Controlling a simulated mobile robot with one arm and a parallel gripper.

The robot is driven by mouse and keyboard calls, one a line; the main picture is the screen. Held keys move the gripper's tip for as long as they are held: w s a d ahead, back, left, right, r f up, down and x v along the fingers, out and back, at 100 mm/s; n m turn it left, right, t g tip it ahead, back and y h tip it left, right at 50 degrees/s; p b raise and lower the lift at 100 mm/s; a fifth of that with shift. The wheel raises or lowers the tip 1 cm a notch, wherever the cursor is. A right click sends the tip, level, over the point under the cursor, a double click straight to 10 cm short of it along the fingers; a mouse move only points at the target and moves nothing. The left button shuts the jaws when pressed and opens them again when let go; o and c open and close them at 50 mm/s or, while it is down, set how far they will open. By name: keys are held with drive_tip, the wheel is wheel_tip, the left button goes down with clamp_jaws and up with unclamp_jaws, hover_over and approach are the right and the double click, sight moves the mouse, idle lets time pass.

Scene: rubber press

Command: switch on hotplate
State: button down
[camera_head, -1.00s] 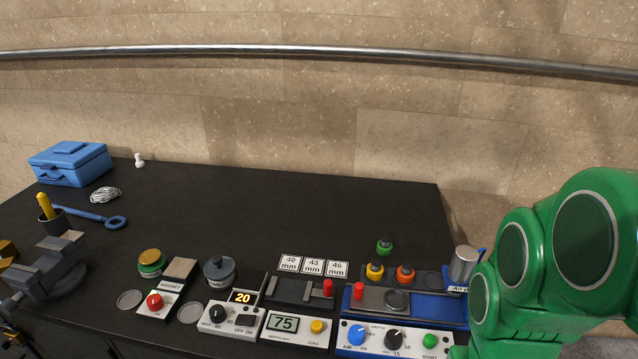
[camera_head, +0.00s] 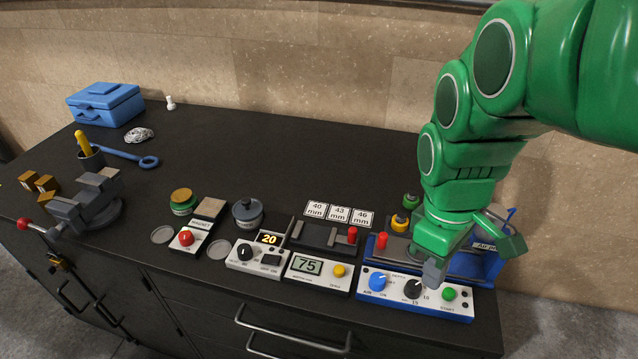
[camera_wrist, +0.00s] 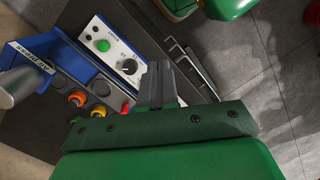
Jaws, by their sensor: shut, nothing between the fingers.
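The white control box with a yellow "20" display (camera_head: 269,239), a black knob (camera_head: 245,252) and a dark rocker switch marked off/on (camera_head: 271,260) looks like the hotplate's. A grey lidded pot (camera_head: 247,213) stands behind it. The rocker's position is too small to tell. My gripper (camera_head: 433,272) is shut and empty, pointing down at the blue press's front panel (camera_head: 455,304), well to the right of the hotplate box. Its tips are close by that panel's black knob (camera_head: 411,289); contact is unclear. The wrist view shows the shut fingers (camera_wrist: 158,80) beside this knob (camera_wrist: 128,67).
A box with a "75" display (camera_head: 307,266) and yellow button stands between the hotplate box and the press. A red-button magnet unit (camera_head: 187,239) is to the left. A vise (camera_head: 85,200) is at far left. The bench's back middle is clear.

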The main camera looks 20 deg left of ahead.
drive_tip(key=w+a+n, duration=0.6)
drive_tip(key=a+n, duration=0.2)
drive_tip(key=a, duration=0.1)
drive_tip(key=n+t+h, duration=0.1)
drive_tip(key=n+t, duration=0.1)
drive_tip(key=n, duration=1.4)
hover_over(277, 259)
drive_tip(key=a, duration=0.2)
drive_tip(key=f, duration=0.2)
drive_tip(key=shift+a, duration=0.35)
drive_tip(key=f, duration=0.4)
drive_tip(key=d+f, duration=0.1)
drive_tip(key=f, duration=0.4)
drive_tip(key=d+f, duration=0.1)
drive_tip(key=f, duration=0.4)
drive_tip(key=shift+d, duration=0.15)
